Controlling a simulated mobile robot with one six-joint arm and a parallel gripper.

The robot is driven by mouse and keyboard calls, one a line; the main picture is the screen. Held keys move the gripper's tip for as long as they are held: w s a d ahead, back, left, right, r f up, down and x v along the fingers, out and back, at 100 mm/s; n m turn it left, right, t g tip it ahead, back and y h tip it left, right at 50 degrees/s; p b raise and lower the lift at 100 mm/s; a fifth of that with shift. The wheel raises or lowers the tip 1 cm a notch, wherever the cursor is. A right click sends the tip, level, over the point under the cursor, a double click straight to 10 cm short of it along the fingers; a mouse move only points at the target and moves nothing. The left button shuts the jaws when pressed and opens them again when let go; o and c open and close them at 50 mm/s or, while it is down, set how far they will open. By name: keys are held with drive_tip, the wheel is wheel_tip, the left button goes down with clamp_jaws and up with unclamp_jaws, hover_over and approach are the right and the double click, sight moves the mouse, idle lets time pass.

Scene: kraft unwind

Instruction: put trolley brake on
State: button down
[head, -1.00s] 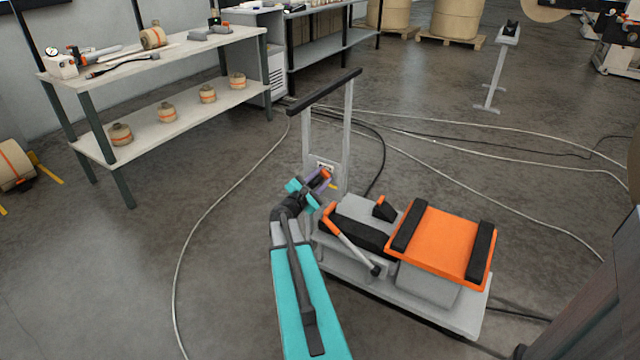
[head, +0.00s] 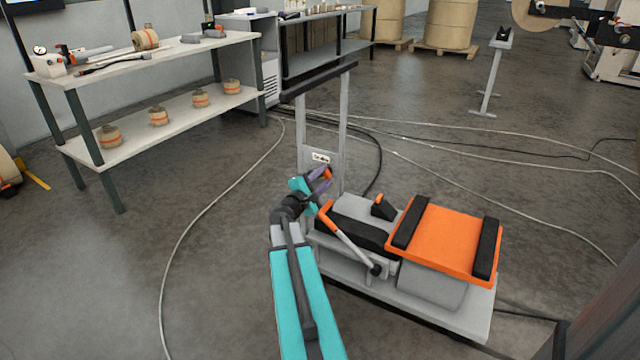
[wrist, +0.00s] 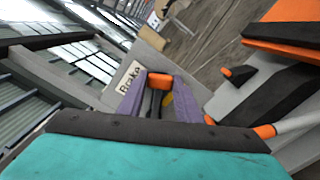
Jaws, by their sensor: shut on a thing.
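The trolley (head: 468,319) is a grey wheeled base with an upright push frame whose crossbar (head: 322,80) is black. A label reading "Brake" (wrist: 128,78) is on the frame's plate, and the same label (head: 321,158) shows small in the head view. Just beside it is the brake lever's orange knob (wrist: 160,81), also visible in the head view (head: 327,173). My gripper (head: 319,184) has purple fingers, seen closer in the wrist view (wrist: 156,98). They are shut on the brake lever, with the knob showing at the fingertips.
A second orange-tipped lever (head: 350,240) slants across the trolley's side. An orange platform (head: 445,237) with black pads sits on the trolley's right. A shelved bench (head: 170,112) stands at the left. Cables (head: 200,208) lie on the floor, which is otherwise open at left.

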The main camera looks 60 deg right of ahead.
drive_tip(key=f+m+b, duration=0.2)
drive_tip(key=b, duration=0.4)
drive_tip(key=s+f+m+b, duration=0.1)
drive_tip(key=f+m+b, duration=0.1)
drive_tip(key=b, duration=0.4)
drive_tip(key=shift+s+d+f+m, duration=0.1)
drive_tip(key=shift+f+m, duration=0.1)
drive_tip(key=shift+m, duration=0.6)
drive_tip(key=c, duration=1.3)
unclamp_jaws()
drive_tip(key=shift+a, duration=0.2)
